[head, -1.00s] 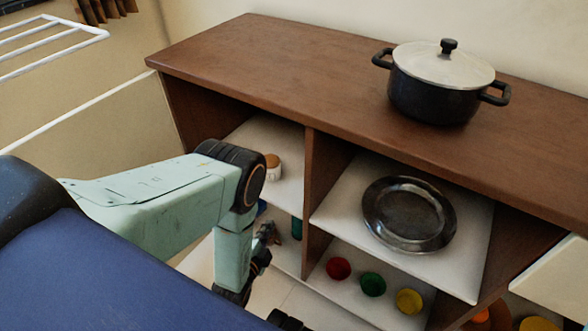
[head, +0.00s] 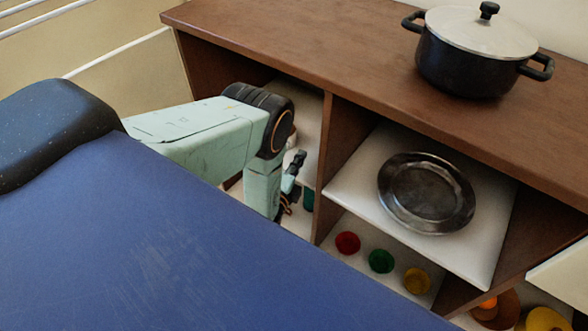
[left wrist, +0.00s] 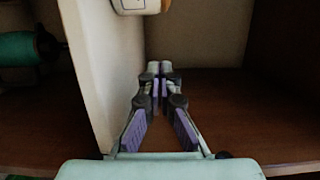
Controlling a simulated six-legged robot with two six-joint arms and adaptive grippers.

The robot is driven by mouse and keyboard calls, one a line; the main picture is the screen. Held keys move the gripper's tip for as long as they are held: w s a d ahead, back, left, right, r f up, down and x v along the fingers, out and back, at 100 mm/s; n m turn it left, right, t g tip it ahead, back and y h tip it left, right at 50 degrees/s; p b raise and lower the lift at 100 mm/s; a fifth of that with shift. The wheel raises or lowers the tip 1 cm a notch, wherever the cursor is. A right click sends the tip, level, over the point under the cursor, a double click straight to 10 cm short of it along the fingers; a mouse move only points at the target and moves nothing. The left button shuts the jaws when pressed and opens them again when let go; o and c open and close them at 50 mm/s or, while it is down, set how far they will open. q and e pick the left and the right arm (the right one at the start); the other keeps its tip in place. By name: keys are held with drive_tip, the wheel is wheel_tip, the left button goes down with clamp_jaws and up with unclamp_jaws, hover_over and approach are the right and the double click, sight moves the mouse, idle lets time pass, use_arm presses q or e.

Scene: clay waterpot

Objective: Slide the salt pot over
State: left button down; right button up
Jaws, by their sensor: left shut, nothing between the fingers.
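The salt pot seems to be the white, rounded thing with a brownish band (left wrist: 140,5), cut off by the top edge of the left wrist view. It is beside the white shelf board, which looks turned on its side there. In the head view my left arm hides the spot where the pot showed. My left gripper (left wrist: 160,68) is shut and empty, its fingertips together, apart from the pot in the picture. In the head view the gripper (head: 299,160) shows partly, at the upper left compartment. My right gripper is not in view.
A brown cabinet (head: 300,40) carries a black lidded pot (head: 465,65). A metal plate (head: 427,192) lies on the right shelf. Red (head: 347,243), green (head: 381,261) and yellow (head: 417,281) items stand below. A teal spool (left wrist: 20,48) is across the shelf board. An upright divider (head: 340,135) separates the compartments.

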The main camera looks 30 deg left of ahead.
sight(292, 141)
use_arm(q)
drive_tip(key=w, duration=0.2)
drive_tip(key=w+b, duration=0.1)
drive_tip(key=shift+w+a, duration=0.2)
drive_tip(key=shift+a, duration=0.1)
drive_tip(key=a, duration=0.1)
drive_tip(key=w+a+b, duration=0.1)
drive_tip(key=a, duration=0.1)
drive_tip(key=shift+a, duration=0.5)
drive_tip(key=shift+a+r, duration=0.1)
